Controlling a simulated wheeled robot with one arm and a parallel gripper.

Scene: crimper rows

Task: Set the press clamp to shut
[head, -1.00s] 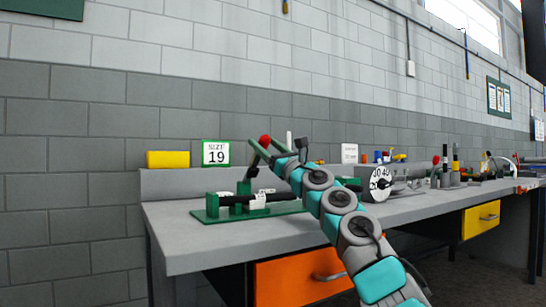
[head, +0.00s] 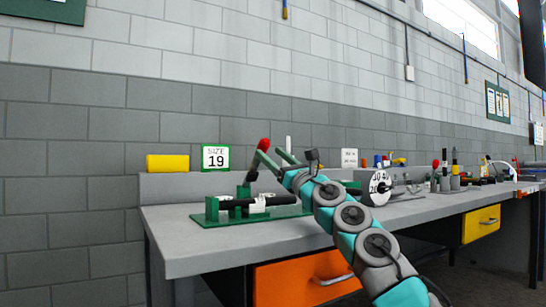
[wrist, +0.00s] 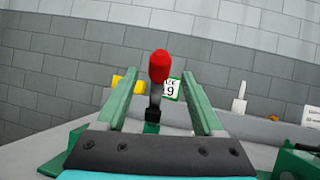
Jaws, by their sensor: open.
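The press clamp stands on a green base plate (head: 286,212) at the left end of the bench. A dark bar with white labels and green blocks sits on the plate. Its lever (head: 252,173) stands up, leaning slightly right, and ends in a red knob (head: 263,144). In the wrist view the red knob (wrist: 159,66) and the dark lever stem (wrist: 155,98) appear between the two green fingers. My gripper (head: 271,152) is open, with its fingers close to the knob. I see no clear contact. The lever's lower part is partly hidden in the wrist view.
A size 19 sign (head: 215,158) and a yellow block (head: 167,162) are behind the clamp. A white dial (head: 380,188) and several other tools stand to the right. The grey bench (head: 190,250) is clear in front of the clamp.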

